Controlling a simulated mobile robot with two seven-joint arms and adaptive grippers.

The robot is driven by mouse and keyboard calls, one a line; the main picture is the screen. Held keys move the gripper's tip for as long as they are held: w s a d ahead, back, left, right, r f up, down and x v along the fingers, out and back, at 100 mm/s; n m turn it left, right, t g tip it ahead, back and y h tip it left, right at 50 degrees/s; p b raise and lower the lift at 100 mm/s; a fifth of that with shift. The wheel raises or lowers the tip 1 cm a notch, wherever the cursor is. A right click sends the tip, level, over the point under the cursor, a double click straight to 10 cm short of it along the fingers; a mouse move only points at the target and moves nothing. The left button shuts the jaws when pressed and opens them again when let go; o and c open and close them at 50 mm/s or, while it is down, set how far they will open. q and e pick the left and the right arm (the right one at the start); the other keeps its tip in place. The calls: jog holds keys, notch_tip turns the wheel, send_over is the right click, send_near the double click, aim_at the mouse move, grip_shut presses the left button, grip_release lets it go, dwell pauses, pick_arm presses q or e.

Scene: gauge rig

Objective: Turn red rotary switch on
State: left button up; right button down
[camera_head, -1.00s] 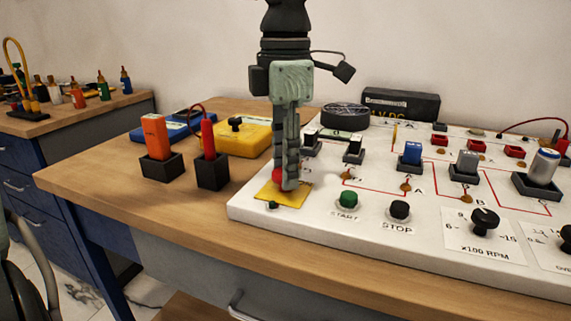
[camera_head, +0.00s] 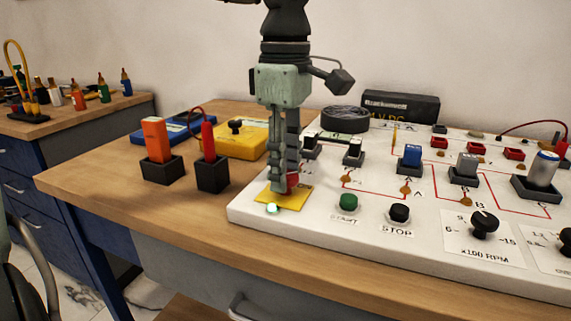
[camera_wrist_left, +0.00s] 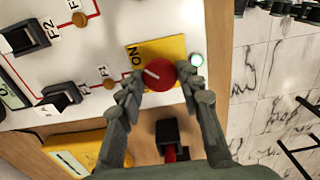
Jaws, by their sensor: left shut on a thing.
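The red rotary switch (camera_head: 292,181) sits on a yellow plate (camera_head: 297,200) at the left end of the white panel. My left gripper (camera_head: 285,188) points down over it and partly hides it. In the left wrist view the red knob (camera_wrist_left: 159,75) lies between the two fingertips of my left gripper (camera_wrist_left: 163,80), which are shut on it. A white line on the knob points toward the "ON" lettering on the yellow plate (camera_wrist_left: 146,53). A small lamp (camera_head: 272,208) beside the plate glows pale green, and it also shows lit in the left wrist view (camera_wrist_left: 197,60). My right gripper is not in view.
The white panel (camera_head: 330,225) carries a green START button (camera_head: 349,202), a black STOP button (camera_head: 399,211) and a black RPM knob (camera_head: 484,223). Two black holders with an orange block (camera_head: 155,139) and a red probe (camera_head: 208,140) stand close left of the gripper. Bare wood lies at the front left.

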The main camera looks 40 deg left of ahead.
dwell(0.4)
pick_arm(q)
jog(key=o, duration=1.2)
jog(key=shift+c, duration=0.2)
notch_tip(320, 180, up, 12)
